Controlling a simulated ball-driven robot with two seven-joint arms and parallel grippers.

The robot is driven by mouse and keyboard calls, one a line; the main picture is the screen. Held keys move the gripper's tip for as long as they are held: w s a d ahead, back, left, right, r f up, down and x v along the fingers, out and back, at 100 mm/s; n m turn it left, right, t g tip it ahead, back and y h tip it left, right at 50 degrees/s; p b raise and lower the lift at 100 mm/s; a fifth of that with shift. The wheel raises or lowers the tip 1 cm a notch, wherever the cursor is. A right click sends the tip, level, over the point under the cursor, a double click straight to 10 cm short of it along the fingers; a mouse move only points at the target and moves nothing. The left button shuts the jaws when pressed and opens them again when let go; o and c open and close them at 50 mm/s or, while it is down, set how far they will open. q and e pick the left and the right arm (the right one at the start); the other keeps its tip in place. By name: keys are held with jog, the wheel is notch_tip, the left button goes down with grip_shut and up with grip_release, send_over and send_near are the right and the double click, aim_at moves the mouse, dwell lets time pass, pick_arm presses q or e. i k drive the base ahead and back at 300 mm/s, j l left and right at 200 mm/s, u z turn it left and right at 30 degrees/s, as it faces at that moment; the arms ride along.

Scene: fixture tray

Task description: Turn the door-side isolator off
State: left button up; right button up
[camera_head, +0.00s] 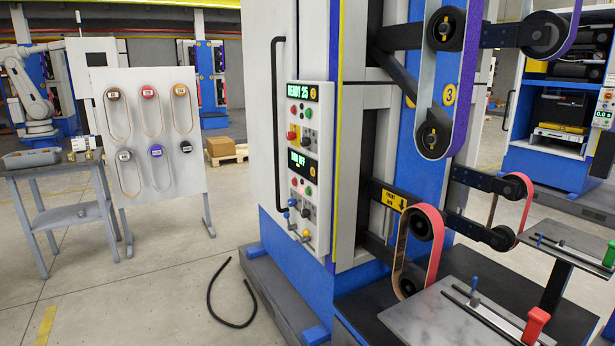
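A control panel (294,181) is on the narrow front of the grey and blue machine, beside a white door with a long black handle (276,120). The panel has an upper green display (303,92) reading READY 25 and a lower one (301,162) whose text ends in OFF. Under each display are coloured buttons and small dark knobs, an upper one (306,141) and a lower one (307,211). Neither gripper shows.
Belt arms (435,125) and grey work plates (455,322) project on the machine's right. A black hose (232,318) lies on the floor before its plinth. A board of belts (150,140) and a grey side table (62,165) stand left. Floor between is open.

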aim_at(290, 136)
jog(key=i+j+z, duration=0.15)
jog(key=i, duration=0.3)
jog(key=i+j+z, duration=0.2)
jog(key=i, duration=0.25)
jog(key=i+j+z, duration=0.15)
jog(key=i+j, duration=0.15)
jog(key=i, duration=0.15)
